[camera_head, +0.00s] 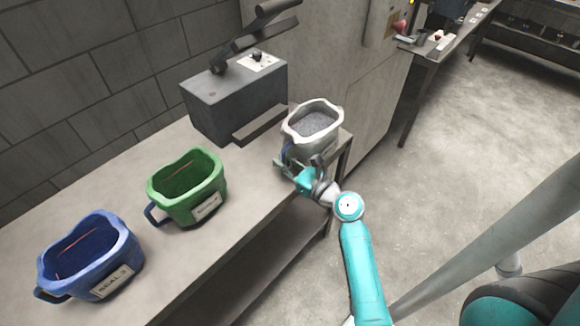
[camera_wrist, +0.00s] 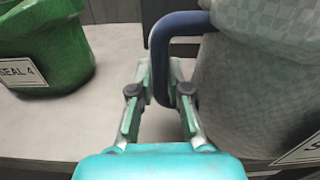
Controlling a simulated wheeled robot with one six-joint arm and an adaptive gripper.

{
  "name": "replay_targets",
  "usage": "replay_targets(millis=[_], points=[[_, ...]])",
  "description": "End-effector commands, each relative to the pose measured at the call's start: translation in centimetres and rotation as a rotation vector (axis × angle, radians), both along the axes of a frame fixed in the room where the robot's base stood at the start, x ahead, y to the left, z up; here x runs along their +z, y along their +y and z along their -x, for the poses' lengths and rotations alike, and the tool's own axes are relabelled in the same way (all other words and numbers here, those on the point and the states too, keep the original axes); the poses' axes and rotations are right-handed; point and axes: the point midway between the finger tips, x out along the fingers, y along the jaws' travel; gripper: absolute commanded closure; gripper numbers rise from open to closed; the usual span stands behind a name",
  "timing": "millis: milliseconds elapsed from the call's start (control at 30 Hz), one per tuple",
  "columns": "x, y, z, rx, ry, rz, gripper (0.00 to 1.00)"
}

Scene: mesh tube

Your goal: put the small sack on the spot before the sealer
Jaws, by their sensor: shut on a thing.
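The small sack (camera_head: 318,143) is a pale grey, open-topped bag filled with grey grains. It is upright at the right end of the table, just right of the sealer's front. In the wrist view the sack (camera_wrist: 258,85) fills the right side, with a dark blue handle on its left. My gripper (camera_head: 300,173) is shut on that handle; in the wrist view the fingers (camera_wrist: 160,102) close around its lower part. The sealer (camera_head: 238,98) is a dark grey box with a raised lever. The sack's underside is hidden, so I cannot tell whether it touches the table.
A green bin (camera_head: 188,190) and a blue bin (camera_head: 90,258), both labelled, stand on the table (camera_head: 240,195) to the left. The table's right edge is close to the sack. A tall grey cabinet (camera_head: 345,75) stands behind. Table space between green bin and sealer is clear.

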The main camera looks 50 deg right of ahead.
Motion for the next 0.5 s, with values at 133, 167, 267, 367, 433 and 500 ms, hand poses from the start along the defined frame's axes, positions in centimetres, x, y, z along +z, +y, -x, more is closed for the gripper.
replay_targets(millis=[133,167,267,367,433,500], points=[[0.2,0.1,-1.4,0.001,-0.003,0.006,1.0],[0.2,0.1,-1.6,0.001,-0.004,0.006,1.0],[0.2,0.1,-2.5,0.0,-0.004,0.004,1.0],[0.2,0.1,-3.3,0.001,-0.004,0.005,1.0],[0.1,0.1,-3.9,0.001,-0.003,0.005,1.0],[0.1,0.2,-4.5,0.001,-0.004,0.005,1.0]])
